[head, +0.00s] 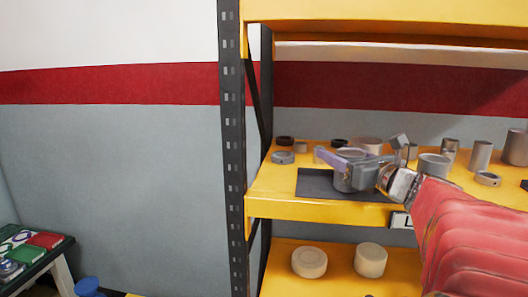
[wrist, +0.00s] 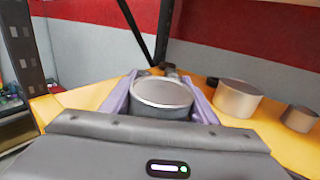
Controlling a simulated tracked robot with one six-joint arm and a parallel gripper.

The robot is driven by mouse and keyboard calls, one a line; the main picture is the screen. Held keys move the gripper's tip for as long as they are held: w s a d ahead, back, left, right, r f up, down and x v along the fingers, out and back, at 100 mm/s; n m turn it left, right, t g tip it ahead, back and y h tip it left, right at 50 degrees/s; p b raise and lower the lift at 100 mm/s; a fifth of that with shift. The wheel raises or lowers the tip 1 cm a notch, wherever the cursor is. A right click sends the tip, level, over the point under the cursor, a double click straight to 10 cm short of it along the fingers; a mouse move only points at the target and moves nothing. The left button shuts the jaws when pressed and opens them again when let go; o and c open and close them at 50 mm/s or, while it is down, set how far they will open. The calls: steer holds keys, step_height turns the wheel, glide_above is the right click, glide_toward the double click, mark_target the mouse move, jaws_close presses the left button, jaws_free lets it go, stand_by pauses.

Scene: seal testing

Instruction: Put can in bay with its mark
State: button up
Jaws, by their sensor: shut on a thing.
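My gripper (head: 346,164) is shut on a grey can (head: 346,183) over the dark mat (head: 314,184) on the yellow shelf. In the wrist view the can (wrist: 162,94) is upright between the two purple fingers, its round grey top facing up. I cannot tell whether the can's base touches the mat. The gripper and wrist hide part of the can and mat. A white label plate (head: 401,220) with a dark letter, perhaps L, is on the shelf's front edge, partly hidden by my arm. No mark on the can is visible.
Several cans and rings stand around the mat, including a grey ring (head: 283,157) at left and a tall can (head: 480,156) at right. The black rack post (head: 233,150) stands left of the shelf. Two pale round pieces, one a squat cylinder (head: 309,262), sit on the lower shelf.

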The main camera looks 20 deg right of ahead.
steer(key=o, duration=1.3)
steer(key=shift+s, duration=0.5)
steer(key=s, duration=1.1)
